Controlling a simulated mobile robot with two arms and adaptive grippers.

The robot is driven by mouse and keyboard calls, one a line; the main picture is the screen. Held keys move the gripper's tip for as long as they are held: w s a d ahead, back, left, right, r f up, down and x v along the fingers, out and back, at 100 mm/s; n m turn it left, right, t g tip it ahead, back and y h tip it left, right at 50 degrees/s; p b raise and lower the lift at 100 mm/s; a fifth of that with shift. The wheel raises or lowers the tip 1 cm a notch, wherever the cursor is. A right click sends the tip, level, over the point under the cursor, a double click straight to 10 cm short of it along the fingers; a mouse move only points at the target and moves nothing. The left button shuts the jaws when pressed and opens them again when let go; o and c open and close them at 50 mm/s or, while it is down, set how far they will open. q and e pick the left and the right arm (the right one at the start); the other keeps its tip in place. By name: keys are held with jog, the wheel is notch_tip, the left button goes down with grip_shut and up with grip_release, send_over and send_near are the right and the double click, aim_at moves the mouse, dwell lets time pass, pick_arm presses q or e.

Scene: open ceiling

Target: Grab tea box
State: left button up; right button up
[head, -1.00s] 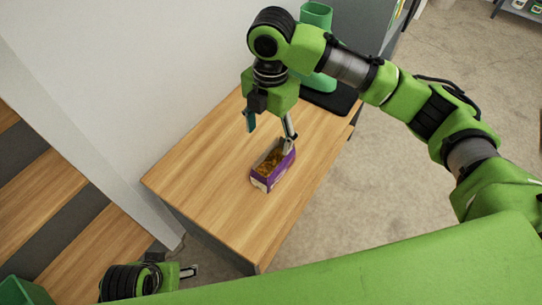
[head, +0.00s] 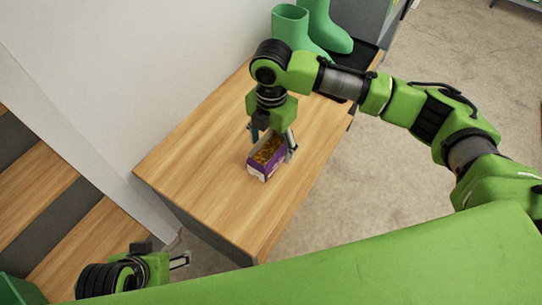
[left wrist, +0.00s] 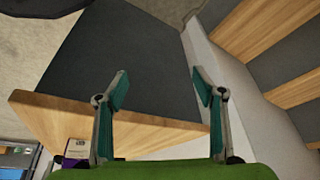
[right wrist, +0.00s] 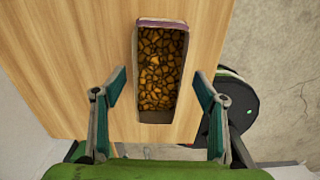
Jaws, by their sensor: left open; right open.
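The tea box (head: 266,158) is a purple and white open-topped box filled with brown pieces. It stands on the wooden table (head: 205,165). In the right wrist view the box (right wrist: 159,75) shows from above, just beyond and between the open fingers. My right gripper (head: 270,140) is open over the box, one finger at each side; contact cannot be told. It also shows in the right wrist view (right wrist: 160,90). My left gripper (left wrist: 160,90) is open and empty, low beside the table. In the head view it is at the bottom left, partly cut off by my body.
Green boots (head: 300,28) stand on a dark mat at the table's far end. A white wall (head: 130,70) runs along the table's left side. Wooden steps (head: 45,180) are at far left. The near tabletop is clear.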

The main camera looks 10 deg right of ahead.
jog(key=shift+f, duration=0.8)
jog(key=c, duration=1.3)
pick_arm(q)
jog(key=shift+t, duration=0.9)
jog(key=w, duration=0.1)
jog(key=w+r, duration=0.1)
jog(key=w+d, duration=0.1)
jog(key=shift+w+r, duration=0.15)
jog(key=shift+w, duration=0.25)
jog(key=shift+s, duration=0.1)
pick_arm(e)
jog(key=shift+r, duration=0.15)
